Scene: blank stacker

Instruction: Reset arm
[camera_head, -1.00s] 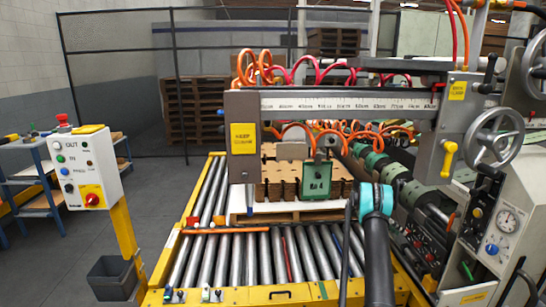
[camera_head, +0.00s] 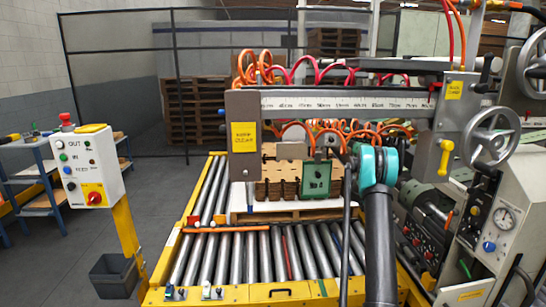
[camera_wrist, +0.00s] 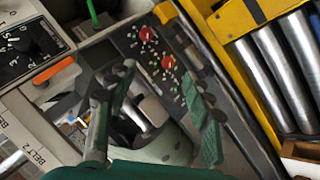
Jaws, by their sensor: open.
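My arm rises from the bottom of the head view, with a dark link and a teal joint, in front of the roller conveyor (camera_head: 250,262) and right of the cardboard blanks (camera_head: 275,185). My gripper (camera_wrist: 155,118) shows in the wrist view with its fingers apart and nothing between them. Behind the fingers is a control panel (camera_wrist: 150,45) with red and green buttons. My gripper cannot be made out clearly in the head view.
The stacker's gantry beam (camera_head: 350,102) spans above the blanks. A handwheel (camera_head: 490,138) and a gauge cabinet (camera_head: 500,225) stand close on the right. A control post (camera_head: 92,168) and a grey bin (camera_head: 113,276) stand on the left. Open floor lies at the left.

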